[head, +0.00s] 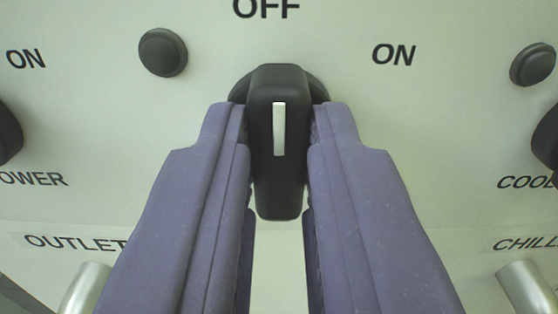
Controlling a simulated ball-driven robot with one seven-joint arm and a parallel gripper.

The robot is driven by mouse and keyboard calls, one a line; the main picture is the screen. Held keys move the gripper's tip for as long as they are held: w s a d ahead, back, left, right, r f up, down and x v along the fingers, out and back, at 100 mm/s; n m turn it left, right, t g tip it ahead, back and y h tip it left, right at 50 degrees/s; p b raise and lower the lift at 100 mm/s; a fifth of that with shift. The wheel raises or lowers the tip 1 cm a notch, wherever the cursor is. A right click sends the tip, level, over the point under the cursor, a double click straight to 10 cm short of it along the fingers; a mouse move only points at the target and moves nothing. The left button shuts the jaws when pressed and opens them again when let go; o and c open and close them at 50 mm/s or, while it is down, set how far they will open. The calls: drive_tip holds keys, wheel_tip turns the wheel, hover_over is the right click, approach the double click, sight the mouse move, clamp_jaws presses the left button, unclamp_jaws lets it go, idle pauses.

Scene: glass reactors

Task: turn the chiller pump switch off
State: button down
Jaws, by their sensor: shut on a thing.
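The switch (278,190) is a black rotary knob with a white pointer line, in the middle of the head view. The knob stands upright in the picture, and its white line is vertical under the word OFF. ON is printed to its upper right. My gripper (278,130) has its two purple-grey fingers on either side of the knob and is shut on it. The fingers hide the panel beside and below the knob, so its own name label does not show.
The pale panel (215,25) carries round black buttons at the left (163,52) and right (533,64). Parts of other black knobs show at both edges, near labels cut to "OWER" and "COOL". Metal fittings stick out at lower left (86,288) and lower right (527,288).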

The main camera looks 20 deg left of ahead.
drive_tip(key=shift+f, duration=0.1)
drive_tip(key=c, duration=1.1)
unclamp_jaws()
drive_tip(key=shift+o, duration=0.2)
drive_tip(key=p+v, duration=0.2)
drive_tip(key=v, duration=0.6)
drive_tip(key=shift+p, duration=0.3)
